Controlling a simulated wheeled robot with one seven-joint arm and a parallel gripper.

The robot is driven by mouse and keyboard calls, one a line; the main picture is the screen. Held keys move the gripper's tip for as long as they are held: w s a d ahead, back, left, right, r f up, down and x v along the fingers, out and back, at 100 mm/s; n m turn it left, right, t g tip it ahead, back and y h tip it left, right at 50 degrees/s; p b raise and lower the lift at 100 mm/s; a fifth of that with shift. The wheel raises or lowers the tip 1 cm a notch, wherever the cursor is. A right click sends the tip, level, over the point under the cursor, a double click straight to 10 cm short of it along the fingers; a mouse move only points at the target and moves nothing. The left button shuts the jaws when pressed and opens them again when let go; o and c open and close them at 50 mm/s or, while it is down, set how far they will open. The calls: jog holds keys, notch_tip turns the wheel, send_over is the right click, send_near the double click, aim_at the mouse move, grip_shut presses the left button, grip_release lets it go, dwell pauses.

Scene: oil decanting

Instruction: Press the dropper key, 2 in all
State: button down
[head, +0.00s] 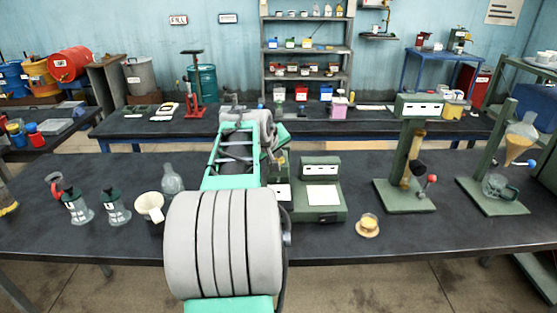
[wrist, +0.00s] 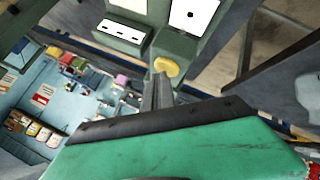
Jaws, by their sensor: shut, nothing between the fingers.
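The dropper machine is a dark green unit (head: 318,212) on the front table, right of my arm, with a dotted panel and a white sheet. Its panel housing also shows at the top of the wrist view (wrist: 126,32). A yellow, rounded pad (wrist: 167,67), which looks like the dropper key, sits on a green part beside the panel. My gripper (wrist: 161,80) is shut and empty, its grey fingertips close below the pad in the wrist view. I cannot tell whether they touch it. In the head view my arm hides most of the gripper.
A small dish of yellow liquid (head: 368,223) stands right of the machine. Two green stands (head: 403,195) (head: 493,194) are further right. Two green-topped glass jars (head: 76,207) (head: 117,204), a cream cup (head: 150,206) and a clear flask (head: 172,181) stand left of my arm.

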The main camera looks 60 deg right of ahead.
dwell(0.3)
jog(key=shift+r+p, duration=0.55)
jog(key=shift+r, duration=0.25)
jog(key=shift+r+p, duration=1.7)
jog(key=shift+r, duration=0.85)
dwell(0.4)
